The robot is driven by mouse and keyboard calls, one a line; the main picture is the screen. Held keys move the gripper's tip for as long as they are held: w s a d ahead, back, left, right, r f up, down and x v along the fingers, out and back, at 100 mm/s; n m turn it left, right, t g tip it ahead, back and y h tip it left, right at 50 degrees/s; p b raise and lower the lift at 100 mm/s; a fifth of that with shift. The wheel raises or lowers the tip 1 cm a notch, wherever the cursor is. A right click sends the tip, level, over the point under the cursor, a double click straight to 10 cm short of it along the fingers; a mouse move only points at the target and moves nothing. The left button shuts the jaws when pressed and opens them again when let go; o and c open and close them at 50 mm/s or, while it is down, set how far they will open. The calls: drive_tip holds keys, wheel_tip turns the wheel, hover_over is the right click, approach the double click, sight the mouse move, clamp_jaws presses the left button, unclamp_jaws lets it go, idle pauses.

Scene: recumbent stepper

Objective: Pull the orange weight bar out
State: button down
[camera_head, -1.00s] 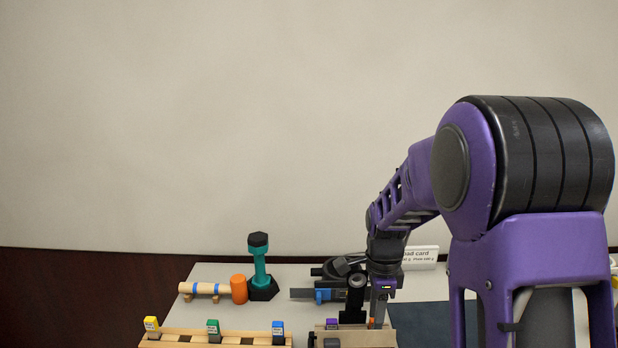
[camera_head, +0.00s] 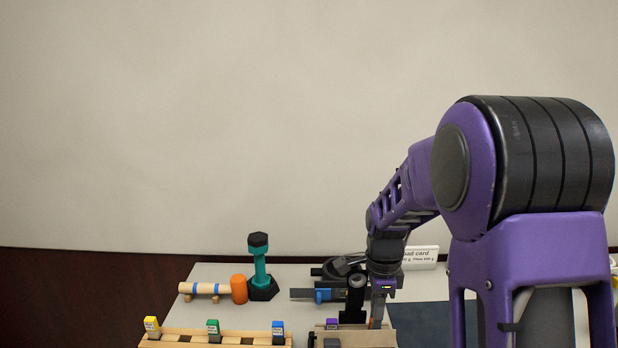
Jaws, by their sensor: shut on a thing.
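My gripper (camera_head: 377,318) is at the end of my purple arm, pointing down at the right end of a wooden holder (camera_head: 350,338) at the front of the table. It is shut on the orange weight bar (camera_head: 376,322), of which only a small, narrow orange-brown part shows by the fingertips. The fingers and the picture's lower edge hide the rest, so I cannot tell how far it sits in the holder. A purple-topped bar (camera_head: 332,324) stands in the same holder, to the left.
A wooden rack (camera_head: 180,338) with yellow, green and blue tagged bars stands at the front left. Behind are a teal dumbbell-shaped post (camera_head: 260,270), an orange cylinder (camera_head: 239,289), a wooden roller (camera_head: 203,289) and a blue-and-black clamp-like tool (camera_head: 320,295). A white card (camera_head: 421,256) stands behind my arm.

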drive_tip(key=shift+r+p, duration=0.9)
drive_tip(key=shift+r, duration=0.2)
idle(1.3)
wheel_tip(320, 180, up, 7)
drive_tip(key=p, duration=0.5)
idle(1.0)
idle(0.4)
wheel_tip(320, 180, up, 3)
drive_tip(key=shift+f, duration=0.1)
idle(0.5)
